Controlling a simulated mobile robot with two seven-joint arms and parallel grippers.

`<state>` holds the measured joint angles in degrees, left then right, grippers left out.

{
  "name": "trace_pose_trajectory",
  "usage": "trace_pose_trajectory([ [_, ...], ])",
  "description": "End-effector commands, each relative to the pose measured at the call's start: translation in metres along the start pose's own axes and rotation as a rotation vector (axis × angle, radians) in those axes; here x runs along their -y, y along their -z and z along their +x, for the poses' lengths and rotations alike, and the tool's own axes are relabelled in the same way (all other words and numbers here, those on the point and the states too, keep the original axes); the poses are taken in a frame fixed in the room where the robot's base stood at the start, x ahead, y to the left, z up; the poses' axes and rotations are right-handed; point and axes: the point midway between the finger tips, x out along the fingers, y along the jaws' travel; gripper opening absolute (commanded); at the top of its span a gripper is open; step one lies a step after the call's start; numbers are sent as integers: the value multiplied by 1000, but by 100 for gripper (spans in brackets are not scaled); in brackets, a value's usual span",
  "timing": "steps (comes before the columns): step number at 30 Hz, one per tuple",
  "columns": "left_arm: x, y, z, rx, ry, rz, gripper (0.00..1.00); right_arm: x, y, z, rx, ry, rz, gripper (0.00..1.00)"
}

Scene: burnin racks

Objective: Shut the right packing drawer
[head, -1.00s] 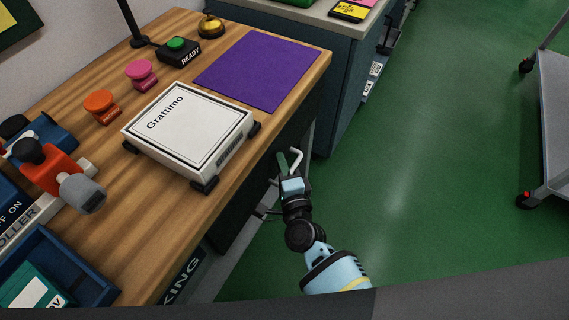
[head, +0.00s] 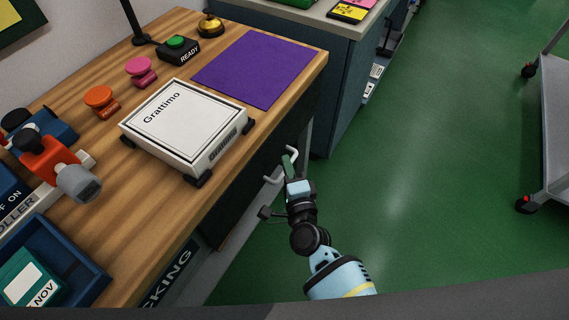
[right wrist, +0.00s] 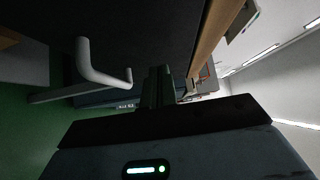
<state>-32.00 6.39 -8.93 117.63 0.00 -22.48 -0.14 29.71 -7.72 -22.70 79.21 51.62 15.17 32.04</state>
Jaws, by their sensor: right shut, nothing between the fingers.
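The packing drawer's dark front (head: 262,168) is under the wooden bench's front edge, and its pale bar handle (head: 273,180) sticks out from it. In the head view I cannot tell how far the drawer stands out. My right gripper (head: 288,164) is shut and empty, at the handle with its fingertips close to the drawer front. In the right wrist view the shut fingers (right wrist: 158,86) point towards the dark face (right wrist: 150,35), with the handle (right wrist: 98,72) to their left, outside the jaws. Whether the fingertips touch the face is unclear. My left gripper is out of view.
The wooden bench (head: 150,180) carries a white Grattimo box (head: 185,125), a purple mat (head: 260,68) and a blue tray (head: 75,275). A teal cabinet (head: 340,85) stands beyond it. A grey cart (head: 557,130) is at the far right. Green floor (head: 430,170) between is clear.

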Motion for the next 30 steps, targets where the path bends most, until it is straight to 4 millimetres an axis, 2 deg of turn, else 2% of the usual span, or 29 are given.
trace_pose_trajectory([
  [1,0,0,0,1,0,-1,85,0,2,-1,-1,0,-1,0],
  [9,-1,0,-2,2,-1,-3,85,-2,3,-59,-3,-4,0,0],
  [15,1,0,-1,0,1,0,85,-2,3,-89,-3,-3,-1,0],
  [21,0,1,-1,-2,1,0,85,-1,3,-101,-4,-1,-1,0],
  [30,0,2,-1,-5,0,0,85,-1,3,-101,-4,-1,-1,0],
])
